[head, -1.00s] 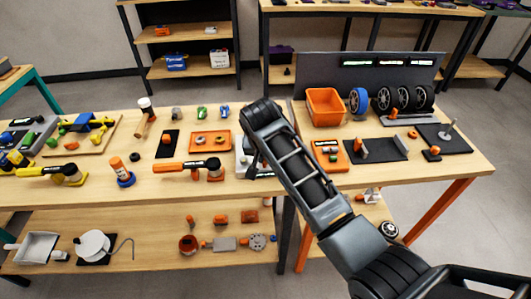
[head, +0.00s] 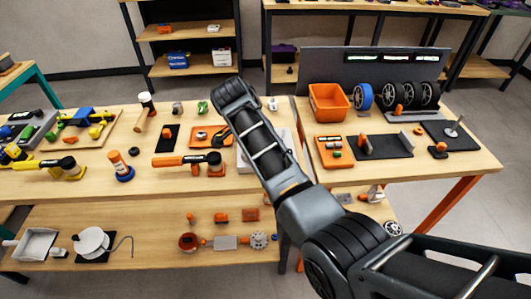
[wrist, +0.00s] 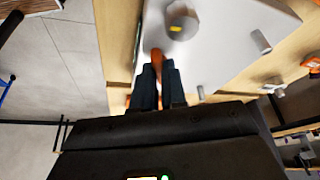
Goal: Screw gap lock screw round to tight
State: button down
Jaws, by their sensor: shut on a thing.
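In the wrist view my gripper (wrist: 158,88) has its dark fingers closed on a narrow orange piece (wrist: 156,60), apparently the gap lock screw. Only its upper part shows between and beyond the fingertips. It stands at a pale grey-white plate (wrist: 215,55), close to a rounded grey knob (wrist: 182,22). How tight the screw is cannot be seen. In the head view the pale plate (head: 281,138) shows partly behind my arm on the workbench, and the arm hides the screw and the fingertips.
An orange tray (head: 197,139) and an orange-handled tool (head: 180,160) lie left of my arm. An orange bin (head: 328,103) and several wheels (head: 361,97) stand at the right. A small grey post (wrist: 260,42) rises from the plate.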

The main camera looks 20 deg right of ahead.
jog(key=shift+w+m+g+b, duration=0.15)
jog(key=shift+m+g+b, duration=0.55)
jog(key=shift+m, duration=0.7)
jog(key=c, duration=1.2)
grip_release()
jog(key=shift+b+v, duration=0.3)
jog(key=shift+v, duration=3.65)
jog(key=shift+d, duration=0.1)
